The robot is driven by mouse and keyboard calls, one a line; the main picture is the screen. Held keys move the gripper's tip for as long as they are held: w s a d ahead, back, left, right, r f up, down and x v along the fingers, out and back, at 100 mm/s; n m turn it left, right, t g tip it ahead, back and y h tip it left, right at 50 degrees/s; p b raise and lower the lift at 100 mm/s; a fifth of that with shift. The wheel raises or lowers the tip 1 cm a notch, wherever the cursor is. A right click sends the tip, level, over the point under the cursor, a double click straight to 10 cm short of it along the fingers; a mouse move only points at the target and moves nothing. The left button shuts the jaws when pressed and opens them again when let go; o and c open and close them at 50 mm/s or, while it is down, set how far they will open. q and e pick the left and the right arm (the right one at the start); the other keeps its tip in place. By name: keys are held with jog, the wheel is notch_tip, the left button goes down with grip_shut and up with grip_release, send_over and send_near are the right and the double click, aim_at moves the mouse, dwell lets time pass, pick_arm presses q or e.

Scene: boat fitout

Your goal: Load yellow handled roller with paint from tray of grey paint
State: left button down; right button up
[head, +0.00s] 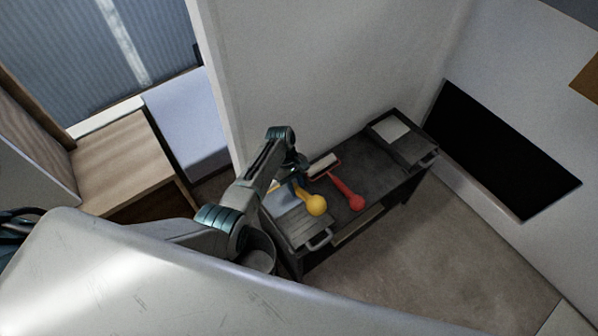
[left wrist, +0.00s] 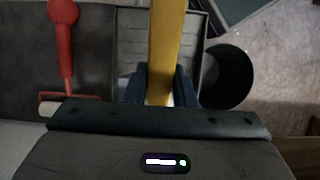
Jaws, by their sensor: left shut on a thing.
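My left gripper (head: 296,187) is shut on the yellow handled roller (head: 316,205), and its dark fingers (left wrist: 160,88) clasp the long yellow handle (left wrist: 166,45) in the left wrist view. The roller's head is hidden. A paint tray (head: 312,234) with a bluish-grey patch of paint (head: 282,198) lies at the near left end of the dark bench, under the gripper and handle. It shows partly behind the handle in the left wrist view (left wrist: 196,60). I cannot tell whether the roller touches the paint. My right gripper is not in view.
A red handled roller (head: 346,189) lies on the bench, right of the near tray. A second tray (head: 421,152) with pale paint is at the bench's far end. A dark bucket (left wrist: 228,78) stands beside the near tray. A white wall (head: 330,70) rises behind the bench.

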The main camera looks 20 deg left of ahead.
pick_arm(q)
notch_tip(320, 180, down, 11)
jog(key=b, duration=1)
jog(key=shift+r, duration=0.15)
jog(key=shift+f+b, duration=0.5)
jog(key=shift+b, duration=0.1)
jog(key=shift+f+b, duration=0.35)
jog(key=shift+f, duration=0.25)
jog(key=shift+s, duration=0.15)
